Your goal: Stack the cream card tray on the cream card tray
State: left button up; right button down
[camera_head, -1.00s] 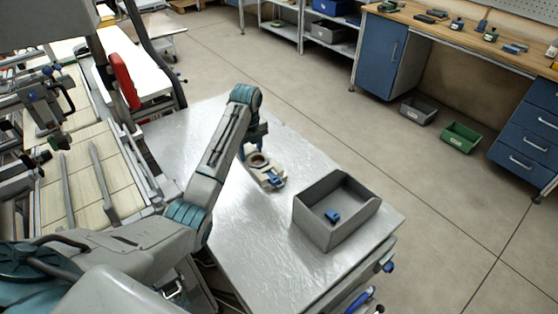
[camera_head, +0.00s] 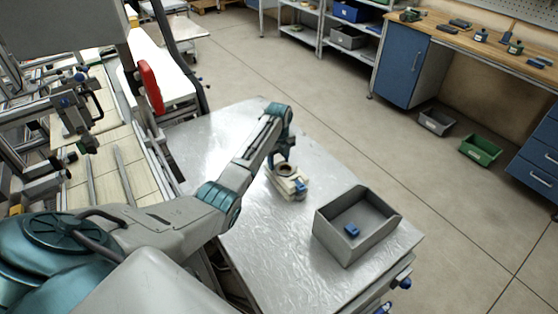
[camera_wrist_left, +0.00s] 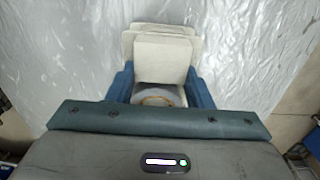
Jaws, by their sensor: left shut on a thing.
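My left gripper (camera_head: 294,182) is shut on a cream card tray (camera_wrist_left: 162,60), with a blue finger on each side of it in the left wrist view. A round brownish thing (camera_wrist_left: 154,100) shows between the fingers. Another cream layer (camera_wrist_left: 128,38) shows past the far edge and sides of the held tray. It looks like the second cream card tray below. In the head view the cream shapes (camera_head: 291,193) overlap over the silvery table. I cannot tell if the two trays touch. My right gripper is not in view.
The table between the tray and the bin is clear. A workbench (camera_head: 470,43) stands across the floor.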

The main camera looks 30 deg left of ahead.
pick_arm(q)
jog(key=shift+f, duration=0.7)
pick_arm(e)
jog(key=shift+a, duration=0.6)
pick_arm(q)
jog(key=o, duration=1.1)
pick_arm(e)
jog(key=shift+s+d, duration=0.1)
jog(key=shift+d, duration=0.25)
pick_arm(q)
jog(key=shift+r, duration=0.1)
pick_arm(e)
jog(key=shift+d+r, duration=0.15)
